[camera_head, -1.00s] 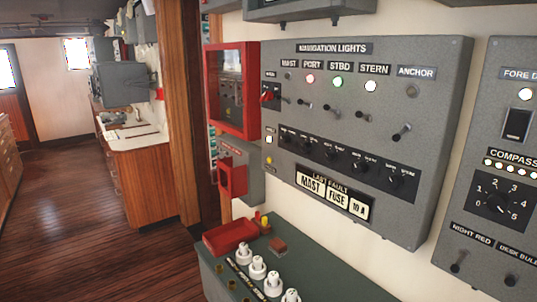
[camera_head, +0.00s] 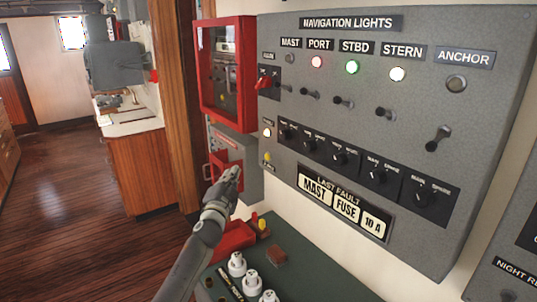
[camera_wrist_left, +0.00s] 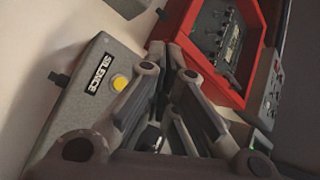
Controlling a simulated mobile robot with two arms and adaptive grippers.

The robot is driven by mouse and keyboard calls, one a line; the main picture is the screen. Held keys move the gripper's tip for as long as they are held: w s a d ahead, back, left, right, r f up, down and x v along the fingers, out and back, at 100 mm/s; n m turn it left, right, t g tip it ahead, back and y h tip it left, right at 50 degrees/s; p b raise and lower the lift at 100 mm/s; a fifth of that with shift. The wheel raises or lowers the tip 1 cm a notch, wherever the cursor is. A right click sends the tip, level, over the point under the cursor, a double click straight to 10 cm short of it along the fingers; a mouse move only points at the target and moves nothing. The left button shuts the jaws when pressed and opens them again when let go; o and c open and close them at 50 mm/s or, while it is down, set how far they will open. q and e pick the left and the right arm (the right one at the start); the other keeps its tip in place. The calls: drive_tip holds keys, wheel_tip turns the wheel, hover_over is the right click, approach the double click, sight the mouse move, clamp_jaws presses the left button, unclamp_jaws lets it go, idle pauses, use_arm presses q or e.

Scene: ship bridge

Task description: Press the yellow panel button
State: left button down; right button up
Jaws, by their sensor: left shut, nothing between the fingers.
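The yellow button (camera_head: 267,156) is a small round button near the lower left corner of the grey navigation lights panel (camera_head: 480,90). In the left wrist view the yellow button (camera_wrist_left: 119,83) sits beside a SILENCE label (camera_wrist_left: 95,73). My left gripper (camera_head: 234,174) is shut and empty, below and to the left of the button in the head view, apart from it. In the left wrist view its fingers cover part of the middle, and the button shows just beside them. My right gripper is in neither view.
A red-framed box (camera_head: 230,118) is left of the panel. Below it is a grey box with a red part (camera_head: 222,160). A red tray (camera_head: 236,236) and white fuse-like knobs (camera_head: 237,265) are on the green counter (camera_head: 325,280). Open floor (camera_head: 70,190) lies left.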

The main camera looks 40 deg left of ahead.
sight(267, 157)
use_arm(q)
drive_tip(key=w+d+r+b, duration=0.1)
drive_tip(key=w+d+b, duration=0.1)
drive_tip(key=w, duration=0.6)
drive_tip(key=shift+w+b, duration=0.25)
drive_tip(key=shift+b, duration=0.55)
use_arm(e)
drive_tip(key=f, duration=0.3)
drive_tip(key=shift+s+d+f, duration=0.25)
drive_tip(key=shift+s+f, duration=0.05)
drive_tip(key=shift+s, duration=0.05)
use_arm(q)
drive_tip(key=shift+d+r, duration=0.1)
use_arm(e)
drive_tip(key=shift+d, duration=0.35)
use_arm(q)
drive_tip(key=shift+w, duration=0.1)
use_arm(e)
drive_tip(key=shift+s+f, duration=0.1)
